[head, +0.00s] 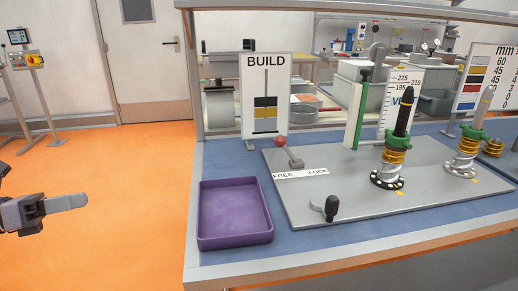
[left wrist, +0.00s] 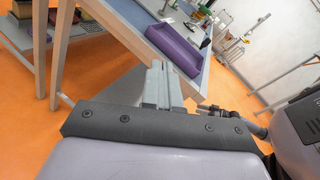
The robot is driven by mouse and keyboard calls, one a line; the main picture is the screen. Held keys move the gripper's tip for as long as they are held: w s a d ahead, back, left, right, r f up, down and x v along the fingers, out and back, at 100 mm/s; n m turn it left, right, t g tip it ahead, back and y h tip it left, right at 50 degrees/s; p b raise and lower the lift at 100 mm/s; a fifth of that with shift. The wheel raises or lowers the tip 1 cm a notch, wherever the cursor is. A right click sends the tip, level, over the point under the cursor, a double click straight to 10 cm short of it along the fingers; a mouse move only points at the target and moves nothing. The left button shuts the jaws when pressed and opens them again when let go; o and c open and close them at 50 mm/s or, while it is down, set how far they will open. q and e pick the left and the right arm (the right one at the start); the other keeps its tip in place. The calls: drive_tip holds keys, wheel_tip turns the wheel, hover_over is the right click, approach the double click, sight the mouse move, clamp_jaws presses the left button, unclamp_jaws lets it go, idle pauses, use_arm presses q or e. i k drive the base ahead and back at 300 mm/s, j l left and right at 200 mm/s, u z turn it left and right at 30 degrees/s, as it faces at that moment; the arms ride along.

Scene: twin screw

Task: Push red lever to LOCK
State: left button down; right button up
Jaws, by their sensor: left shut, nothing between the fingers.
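The red lever (head: 281,142) is a short arm with a red ball at its top, set on the left part of the grey base plate (head: 335,222). It leans left, its ball above the FREE side of the white FREE/LOCK label (head: 300,174). My left gripper (head: 84,201) is at the far left in the head view, shut and empty, over the floor and well away from the bench. Its fingers (left wrist: 157,88) also show together in the left wrist view. My right gripper is not in view.
A purple tray (head: 235,242) lies on the blue bench top at the left, between my left gripper and the plate. A black-knobbed crank (head: 331,207) stands at the plate's front. Two spring posts (head: 399,140) stand on the right. A BUILD sign (head: 266,60) is behind.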

sight(280, 141)
drive_tip(key=i+l, duration=0.15)
drive_tip(key=l, duration=0.25)
drive_tip(key=i+l, duration=0.2)
drive_tip(key=l, duration=0.2)
drive_tip(key=i+l, duration=0.15)
drive_tip(key=l, duration=0.2)
drive_tip(key=i+l, duration=0.2)
drive_tip(key=l, duration=0.2)
